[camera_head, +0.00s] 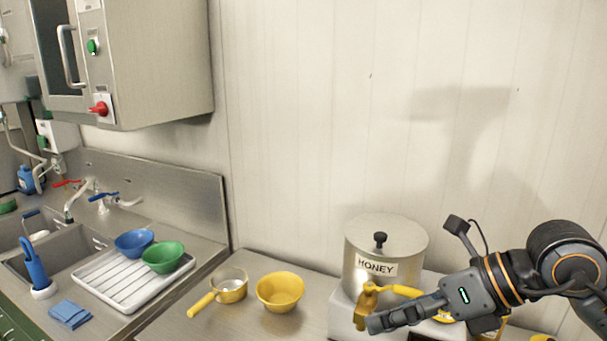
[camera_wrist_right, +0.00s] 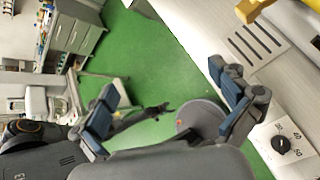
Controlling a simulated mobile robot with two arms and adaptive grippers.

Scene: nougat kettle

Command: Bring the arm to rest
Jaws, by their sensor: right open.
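My right gripper (camera_head: 380,322) is in front of the honey kettle's base, at the lower right of the head view. Its two blue-padded fingers stand wide apart with nothing between them in the wrist view (camera_wrist_right: 170,104). The steel kettle (camera_head: 365,245) has a lid with a black knob, a HONEY label and a yellow tap (camera_head: 366,304) low on its front. The gripper's fingers are close beside the tap in the picture; I cannot tell whether they touch. My left gripper does not show.
A yellow bowl (camera_head: 280,291) and a yellow-handled pan (camera_head: 229,287) stand left of the kettle. A white drainer (camera_head: 122,287) holds a blue bowl (camera_head: 134,242) and a green bowl (camera_head: 163,257). A dial (camera_wrist_right: 280,144) is near the gripper.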

